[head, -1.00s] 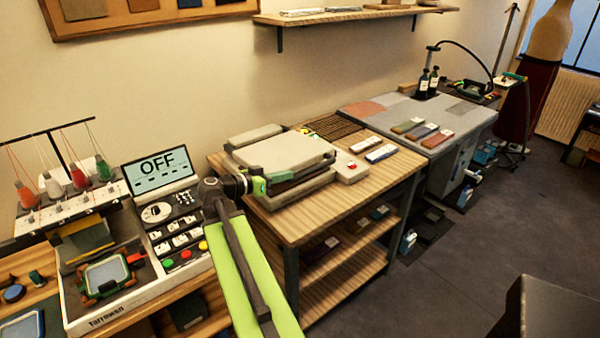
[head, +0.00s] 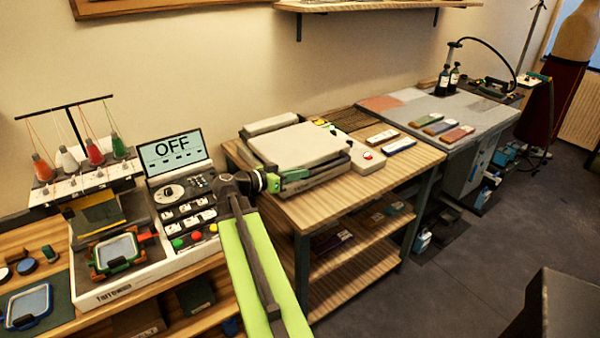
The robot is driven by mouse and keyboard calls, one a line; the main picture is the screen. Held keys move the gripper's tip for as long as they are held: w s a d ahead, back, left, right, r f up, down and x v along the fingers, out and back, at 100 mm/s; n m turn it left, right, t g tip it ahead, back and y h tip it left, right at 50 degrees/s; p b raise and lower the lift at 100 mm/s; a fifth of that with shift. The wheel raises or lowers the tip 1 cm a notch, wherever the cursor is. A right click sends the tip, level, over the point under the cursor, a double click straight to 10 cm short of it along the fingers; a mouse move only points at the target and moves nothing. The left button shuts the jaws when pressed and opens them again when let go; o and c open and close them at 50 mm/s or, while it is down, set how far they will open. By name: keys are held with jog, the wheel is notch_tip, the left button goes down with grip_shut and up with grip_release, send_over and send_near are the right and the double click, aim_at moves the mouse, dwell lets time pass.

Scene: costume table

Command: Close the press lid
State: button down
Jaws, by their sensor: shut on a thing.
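The press (head: 342,172) stands on the wooden table in the middle of the head view. Its pale grey lid (head: 298,145) lies low and nearly flat over the base. Any small gap left under the lid is hard to judge. My gripper (head: 291,176) is at the lid's front left edge, shut on the lid there. The gripped part is mostly hidden by the fingers. My arm reaches up to it from the bottom of the view.
A control box (head: 362,157) with a red button sits right of the press. Colour blocks (head: 437,127) lie on the grey table. A wall shelf (head: 370,6) hangs above.

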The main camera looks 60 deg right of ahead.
jog(key=w+a+r+p, duration=0.3)
jog(key=a+r+p, duration=0.2)
jog(key=a, duration=0.4)
jog(key=shift+w+a+r+p, duration=0.2)
jog(key=shift+r+p, duration=0.15)
jog(key=shift+r, duration=0.15)
